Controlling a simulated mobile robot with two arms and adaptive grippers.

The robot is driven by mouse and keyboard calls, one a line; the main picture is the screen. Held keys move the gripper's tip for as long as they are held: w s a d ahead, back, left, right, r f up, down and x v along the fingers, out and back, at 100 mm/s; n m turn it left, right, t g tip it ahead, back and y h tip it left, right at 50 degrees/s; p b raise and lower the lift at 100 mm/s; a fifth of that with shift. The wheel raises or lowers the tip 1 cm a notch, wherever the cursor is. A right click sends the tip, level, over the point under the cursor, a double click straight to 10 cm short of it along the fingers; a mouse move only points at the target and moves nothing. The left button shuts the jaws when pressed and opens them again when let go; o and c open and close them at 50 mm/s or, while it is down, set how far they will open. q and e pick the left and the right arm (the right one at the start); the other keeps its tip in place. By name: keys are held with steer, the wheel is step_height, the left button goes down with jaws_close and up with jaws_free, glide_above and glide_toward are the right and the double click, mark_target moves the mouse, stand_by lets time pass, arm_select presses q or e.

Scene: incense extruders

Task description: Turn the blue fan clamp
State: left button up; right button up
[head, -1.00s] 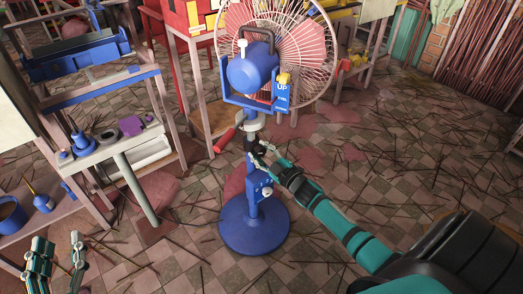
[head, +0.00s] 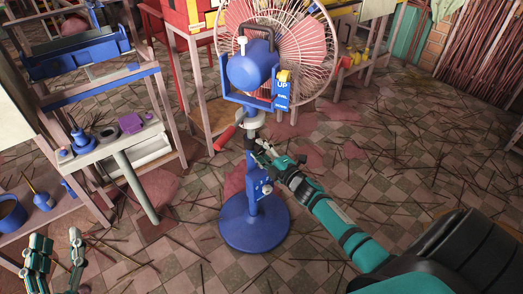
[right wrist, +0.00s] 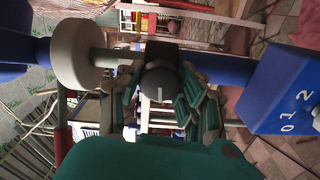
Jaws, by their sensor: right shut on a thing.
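The blue pedestal fan (head: 253,72) stands upright, with a blue pole and a round base (head: 254,225). My right gripper (head: 262,152) is at the pole, below a pale collar (head: 252,119). In the right wrist view my right gripper (right wrist: 160,98) is shut on a dark round knob (right wrist: 160,82), which appears to belong to the fan clamp. The clamp's blue body cannot be made out clearly behind my fingers. A blue box with digits (right wrist: 295,92) is to the right there. My left gripper (head: 57,258) is open and empty at the lower left.
A bench (head: 112,143) with small blue and purple items stands on the left. A wooden frame and red shelf (head: 185,15) stand behind the fan. Thin sticks litter the tiled floor (head: 380,150), which is otherwise open to the right.

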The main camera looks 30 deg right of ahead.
stand_by(0.4)
steer(key=o, duration=1.2)
steer(key=s, duration=0.8)
steer(key=s+d, duration=0.1)
steer(key=s, duration=0.3)
